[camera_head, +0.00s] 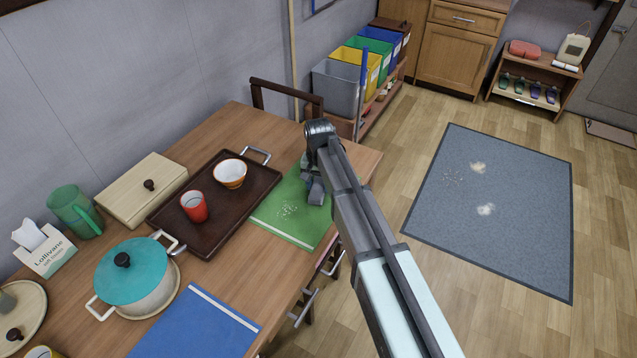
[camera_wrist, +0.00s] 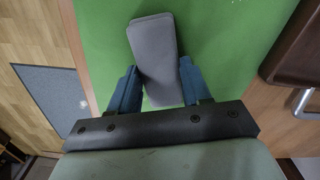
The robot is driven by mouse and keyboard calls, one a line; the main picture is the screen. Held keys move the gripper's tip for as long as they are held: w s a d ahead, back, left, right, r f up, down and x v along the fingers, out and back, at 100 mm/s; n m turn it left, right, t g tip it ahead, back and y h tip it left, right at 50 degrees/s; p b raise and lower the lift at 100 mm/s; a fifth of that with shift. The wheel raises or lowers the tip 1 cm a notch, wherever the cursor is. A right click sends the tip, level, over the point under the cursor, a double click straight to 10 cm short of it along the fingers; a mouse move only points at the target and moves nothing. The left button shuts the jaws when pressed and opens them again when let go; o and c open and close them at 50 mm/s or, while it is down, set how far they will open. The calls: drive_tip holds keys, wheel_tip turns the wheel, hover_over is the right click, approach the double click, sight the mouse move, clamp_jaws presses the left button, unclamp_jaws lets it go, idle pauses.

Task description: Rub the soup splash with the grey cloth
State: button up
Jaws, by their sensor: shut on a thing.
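The grey cloth (camera_wrist: 153,45) is folded into a small pad and sits between the blue fingers of my gripper (camera_wrist: 158,82), which is shut on it. In the head view my gripper (camera_head: 312,172) is over the right part of the green placemat (camera_head: 303,228), with the grey cloth (camera_head: 316,191) low at the mat. I cannot tell whether the cloth touches the mat. A pale speckled patch (camera_head: 287,209) lies on the mat, left of the cloth. I cannot tell whether it is the soup splash; no other splash shows clearly on the table.
A dark tray (camera_head: 214,235) with a red cup (camera_head: 194,207) and an orange-white bowl (camera_head: 230,174) stands just left of the mat. A teal-lidded pot (camera_head: 135,275) and blue placemat (camera_head: 197,325) are nearer. A chair back (camera_head: 285,97) rises behind the table.

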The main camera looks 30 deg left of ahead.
drive_tip(key=shift+w, duration=3.2)
drive_tip(key=shift+w+r, duration=0.1)
drive_tip(key=shift+r, duration=0.05)
wheel_tip(320, 180, up, 8)
drive_tip(key=shift+d, duration=0.1)
